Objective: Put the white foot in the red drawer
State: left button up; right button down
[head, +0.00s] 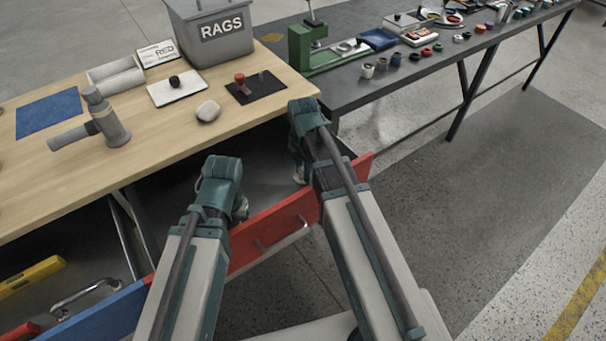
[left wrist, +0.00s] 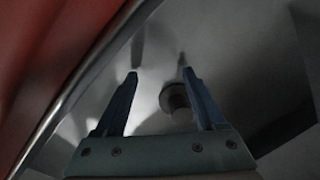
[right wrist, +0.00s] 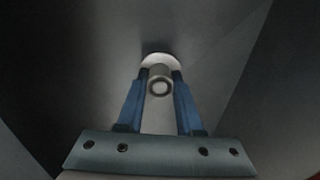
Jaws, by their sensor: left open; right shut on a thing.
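The red drawer (head: 273,231) is pulled out under the wooden bench, with a metal handle on its front. My right gripper (head: 300,174) is down inside it, near its right end. In the right wrist view, that gripper (right wrist: 160,80) is shut on the stem of the white foot (right wrist: 160,60), whose pale round disc shows beyond the fingertips. Whether the disc touches the drawer floor I cannot tell. My left gripper (head: 241,210) is also low inside the drawer, open. In the left wrist view, a grey round piece with a stem (left wrist: 177,100) lies by its right finger.
A blue-fronted drawer (head: 100,318) at lower left holds a yellow level (head: 30,278). On the bench (head: 150,150) are a grey RAGS bin (head: 215,50), a card reading RED (head: 158,53), a blue mat (head: 48,114), a grey fitting (head: 105,118) and a pale rounded block (head: 208,111).

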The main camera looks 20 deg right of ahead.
jog(key=shift+r, duration=0.1)
pick_arm(q)
jog(key=shift+f, duration=0.1)
pick_arm(e)
jog(key=c, duration=0.6)
grip_release()
jog(key=shift+o, duration=0.2)
pick_arm(q)
notch_tip(320, 180, up, 12)
jog(key=p, duration=1.2)
jog(key=shift+r, duration=0.2)
pick_arm(e)
notch_tip(320, 180, up, 12)
pick_arm(q)
jog(key=shift+r, duration=0.1)
pick_arm(e)
jog(key=shift+r, duration=0.1)
